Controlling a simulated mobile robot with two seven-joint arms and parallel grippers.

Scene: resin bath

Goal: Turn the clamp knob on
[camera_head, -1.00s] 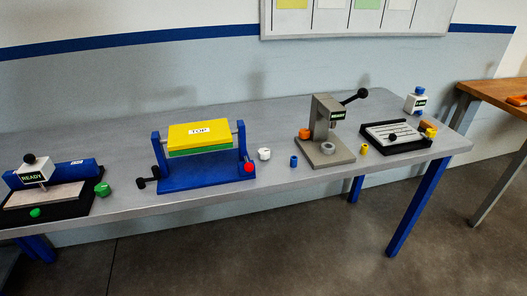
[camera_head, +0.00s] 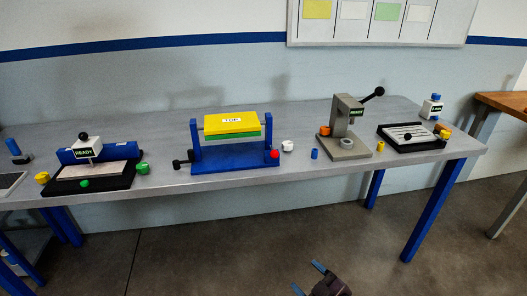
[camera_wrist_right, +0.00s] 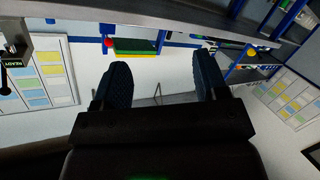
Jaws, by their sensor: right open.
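Several knobs show in the head view, and I cannot tell by label which is the clamp knob. A red knob (camera_head: 275,154) sits at the right end of the blue frame (camera_head: 235,163), which carries a yellow-and-green block marked TOP (camera_head: 231,121). A black knob (camera_head: 178,165) is at that frame's left. My left gripper is out of view.
The grey table (camera_head: 220,183) also holds a grey press (camera_head: 347,130) with an orange knob (camera_head: 324,131), a white knob (camera_head: 287,146), a small blue cylinder (camera_head: 314,154) and a slotted plate (camera_head: 408,136). The floor (camera_head: 220,250) in front is clear.

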